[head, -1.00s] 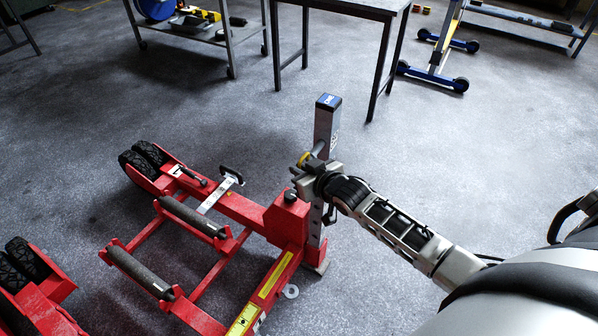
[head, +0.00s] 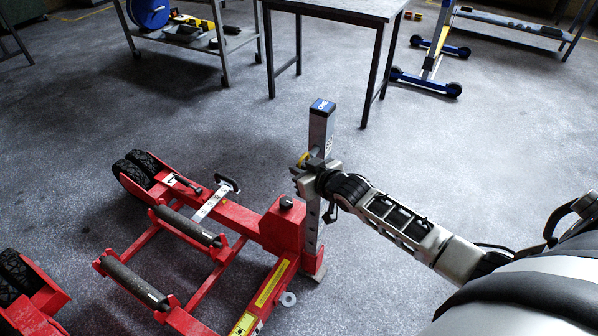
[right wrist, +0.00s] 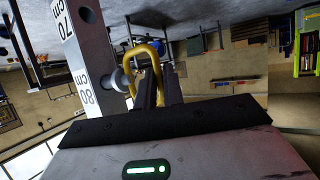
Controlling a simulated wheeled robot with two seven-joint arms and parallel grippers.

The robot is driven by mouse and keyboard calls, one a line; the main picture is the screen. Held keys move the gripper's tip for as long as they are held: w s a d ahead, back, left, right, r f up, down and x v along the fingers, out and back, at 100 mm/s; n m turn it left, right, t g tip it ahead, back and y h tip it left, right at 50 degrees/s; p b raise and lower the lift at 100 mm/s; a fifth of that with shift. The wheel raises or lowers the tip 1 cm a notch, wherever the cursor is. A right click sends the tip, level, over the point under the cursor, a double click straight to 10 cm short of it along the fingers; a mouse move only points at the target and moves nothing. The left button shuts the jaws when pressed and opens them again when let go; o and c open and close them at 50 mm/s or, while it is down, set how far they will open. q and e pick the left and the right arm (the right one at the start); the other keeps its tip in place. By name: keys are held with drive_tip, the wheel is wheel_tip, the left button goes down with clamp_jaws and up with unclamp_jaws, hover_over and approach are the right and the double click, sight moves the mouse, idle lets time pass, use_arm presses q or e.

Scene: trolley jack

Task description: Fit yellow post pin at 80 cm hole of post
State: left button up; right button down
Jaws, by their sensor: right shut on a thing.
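The post (head: 320,128) stands upright on the red trolley jack, with a blue cap on top. In the right wrist view the grey post (right wrist: 92,58) is at the left, with 70 cm and 80 cm labels and a dark hole by the 70 cm mark. My right gripper (head: 308,172) is at the post's upper part, shut on the yellow post pin (head: 303,158). The pin's yellow loop handle (right wrist: 146,50) is between the fingers. Its grey shaft points at the post beside the 80 cm label; I cannot tell whether its tip is inside the hole. My left gripper is not in view.
The red trolley jack (head: 282,228) has rollers and black wheels on the floor. Another red jack part (head: 45,300) is at the lower left. A table (head: 345,10) and a trolley (head: 195,40) stand behind.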

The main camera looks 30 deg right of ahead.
sight(311, 156)
drive_tip(key=shift+w+d+b, duration=0.5)
drive_tip(key=shift+w+d, duration=0.15)
drive_tip(key=shift+d, duration=0.35)
drive_tip(key=shift+w+d, duration=0.15)
drive_tip(key=shift+d, duration=0.15)
drive_tip(key=c, duration=1.4)
unclamp_jaws()
drive_tip(key=shift+d+r, duration=0.1)
drive_tip(key=shift+c, duration=0.2)
